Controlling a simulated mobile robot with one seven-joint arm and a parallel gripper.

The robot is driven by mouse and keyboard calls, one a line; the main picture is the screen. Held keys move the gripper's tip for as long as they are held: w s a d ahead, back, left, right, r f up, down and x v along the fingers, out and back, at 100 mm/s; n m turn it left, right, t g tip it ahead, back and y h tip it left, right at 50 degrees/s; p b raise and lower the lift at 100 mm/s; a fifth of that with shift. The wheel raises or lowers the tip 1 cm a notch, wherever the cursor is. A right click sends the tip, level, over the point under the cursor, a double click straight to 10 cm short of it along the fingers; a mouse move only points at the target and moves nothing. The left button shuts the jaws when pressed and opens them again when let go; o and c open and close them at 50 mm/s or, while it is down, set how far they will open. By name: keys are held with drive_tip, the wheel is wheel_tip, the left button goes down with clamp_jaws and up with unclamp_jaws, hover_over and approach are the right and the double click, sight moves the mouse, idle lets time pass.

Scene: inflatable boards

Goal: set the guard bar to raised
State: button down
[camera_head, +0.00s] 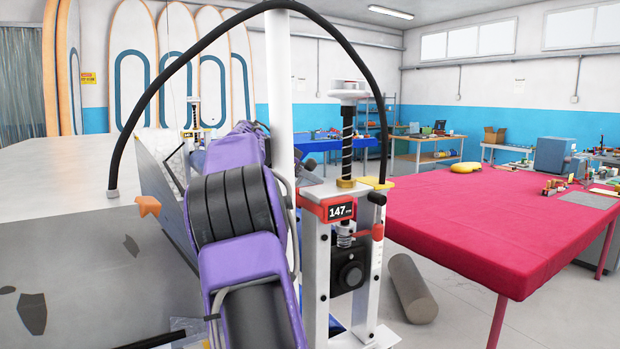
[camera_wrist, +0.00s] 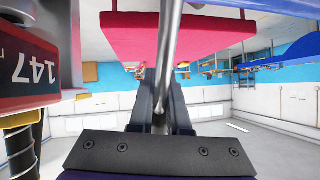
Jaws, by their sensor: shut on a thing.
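In the wrist view a smooth grey metal bar (camera_wrist: 170,45), which looks like the guard bar, runs from the top edge down between the fingers. My gripper (camera_wrist: 162,98) is shut on it. In the head view the bar's gripped part and my gripper are hidden behind my purple arm. The machine (camera_head: 318,262) stands just right of my arm, with a red display box (camera_head: 340,210) reading 147. That box also shows upside down at the left of the wrist view (camera_wrist: 30,70), close beside my gripper. The bar's full angle cannot be told.
A threaded spindle (camera_head: 347,135) rises above the machine, and a black hose (camera_head: 185,55) arches over my arm. A red-covered table (camera_head: 480,215) stands to the right. A grey roll (camera_head: 411,288) lies on the floor between. A wide grey surface (camera_head: 70,220) fills the left.

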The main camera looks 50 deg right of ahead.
drive_tip(key=shift+s+d+r, duration=0.3)
drive_tip(key=shift+d+r, duration=0.05)
drive_tip(key=shift+r, duration=0.15)
drive_tip(key=c, duration=0.9)
unclamp_jaws()
drive_tip(key=shift+d+f, duration=0.15)
drive_tip(key=shift+f, duration=0.1)
drive_tip(key=shift+w+a+f, duration=0.1)
drive_tip(key=shift+a+f, duration=0.05)
drive_tip(key=shift+a, duration=0.15)
drive_tip(key=v, duration=1.7)
drive_tip(key=shift+a, duration=0.2)
